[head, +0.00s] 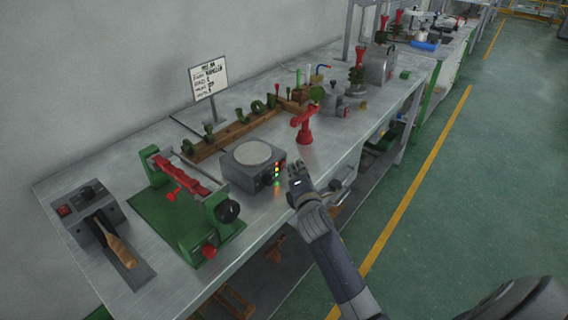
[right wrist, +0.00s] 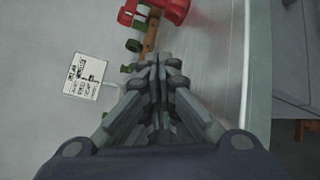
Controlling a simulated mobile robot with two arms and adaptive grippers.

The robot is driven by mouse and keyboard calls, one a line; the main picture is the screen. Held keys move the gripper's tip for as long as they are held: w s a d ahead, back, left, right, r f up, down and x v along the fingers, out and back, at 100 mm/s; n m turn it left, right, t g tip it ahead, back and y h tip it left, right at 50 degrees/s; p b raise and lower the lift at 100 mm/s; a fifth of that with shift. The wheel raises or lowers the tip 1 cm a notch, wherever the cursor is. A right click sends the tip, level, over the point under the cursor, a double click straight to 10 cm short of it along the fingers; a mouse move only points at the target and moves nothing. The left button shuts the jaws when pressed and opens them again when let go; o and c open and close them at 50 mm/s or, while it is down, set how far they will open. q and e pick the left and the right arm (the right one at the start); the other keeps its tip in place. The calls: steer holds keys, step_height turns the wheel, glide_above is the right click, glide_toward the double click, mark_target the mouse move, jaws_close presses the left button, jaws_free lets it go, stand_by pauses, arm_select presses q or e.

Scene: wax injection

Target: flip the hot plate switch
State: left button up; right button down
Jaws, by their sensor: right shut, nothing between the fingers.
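The hot plate (head: 240,172) is a grey box with a round pale top, standing near the front edge of the metal bench. Its front has a dark knob and a column of small lit red, yellow and green spots on the side nearest my arm; I cannot make out which part is the switch. My right gripper (head: 297,172) is just right of that front, its fingers together and empty. The right wrist view also shows the closed fingers (right wrist: 158,75); the hot plate is not visible there. My left gripper is not in view.
A red stand (head: 305,127) is behind the gripper. A green frame with red parts (head: 185,205) and a grey unit with a wooden-handled tool (head: 95,222) are to the left. A sign (head: 208,80) stands at the back. Green floor lies right of the bench.

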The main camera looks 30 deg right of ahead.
steer(key=shift+w, duration=0.1)
stand_by(0.7)
steer(key=shift+w+a, duration=0.15)
steer(key=shift+w, duration=0.15)
steer(key=shift+w+a+r, duration=0.1)
steer(key=shift+w+a, duration=0.05)
steer(key=shift+w, duration=0.1)
stand_by(0.6)
steer(key=shift+s+d+p, duration=0.35)
steer(key=shift+s+p, duration=0.15)
steer(key=shift+s, duration=0.2)
steer(key=shift+s+d+f, duration=0.15)
steer(key=shift+s+f, duration=0.05)
steer(key=shift+s, duration=0.2)
steer(key=s, duration=0.1)
steer(key=s+d+p, duration=0.1)
steer(key=s, duration=0.1)
steer(key=shift+s+d+f+p, duration=0.2)
steer(key=shift+s+d+p, duration=0.1)
steer(key=shift+s, duration=0.1)
